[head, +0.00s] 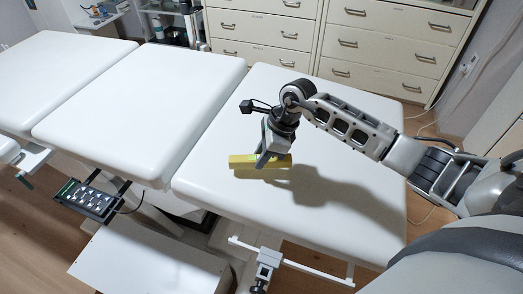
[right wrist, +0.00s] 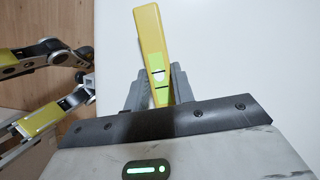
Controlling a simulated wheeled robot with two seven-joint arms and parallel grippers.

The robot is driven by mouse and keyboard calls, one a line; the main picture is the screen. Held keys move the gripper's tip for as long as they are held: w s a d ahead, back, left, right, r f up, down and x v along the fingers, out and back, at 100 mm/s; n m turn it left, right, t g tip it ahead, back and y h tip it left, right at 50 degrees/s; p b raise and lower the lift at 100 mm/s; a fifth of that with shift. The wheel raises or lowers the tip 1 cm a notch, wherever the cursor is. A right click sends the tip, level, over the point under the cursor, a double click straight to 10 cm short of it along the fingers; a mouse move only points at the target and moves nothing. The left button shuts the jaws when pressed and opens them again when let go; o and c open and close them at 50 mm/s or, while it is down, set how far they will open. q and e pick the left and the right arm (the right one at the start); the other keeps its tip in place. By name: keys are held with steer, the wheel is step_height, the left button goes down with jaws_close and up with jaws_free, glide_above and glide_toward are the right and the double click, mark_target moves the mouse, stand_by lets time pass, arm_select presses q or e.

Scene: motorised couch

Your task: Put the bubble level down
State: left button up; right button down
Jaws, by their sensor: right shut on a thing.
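The yellow bubble level (head: 242,161) is a long bar over the nearest white cushion (head: 215,185) of the couch. In the right wrist view the level (right wrist: 150,32) stretches away from the jaws, with a pale green vial window near them. My right gripper (head: 266,160) points down and is shut on the level. Its two grey fingers (right wrist: 157,88) sit on either side of the bar. The level looks close to the cushion, with a shadow just below it; I cannot tell whether it touches. My left gripper is not in view.
The other two couch cushions (head: 140,105) extend to the left and are bare. A control panel (head: 87,200) hangs at the couch's side. A side rail with a clamp (head: 268,262) runs along the near edge. Cream drawer cabinets (head: 380,45) stand behind.

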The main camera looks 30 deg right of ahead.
steer(key=shift+f, duration=0.6)
steer(key=shift+f+b, duration=0.35)
steer(key=shift+b, duration=0.15)
steer(key=c, duration=1.1)
jaws_free()
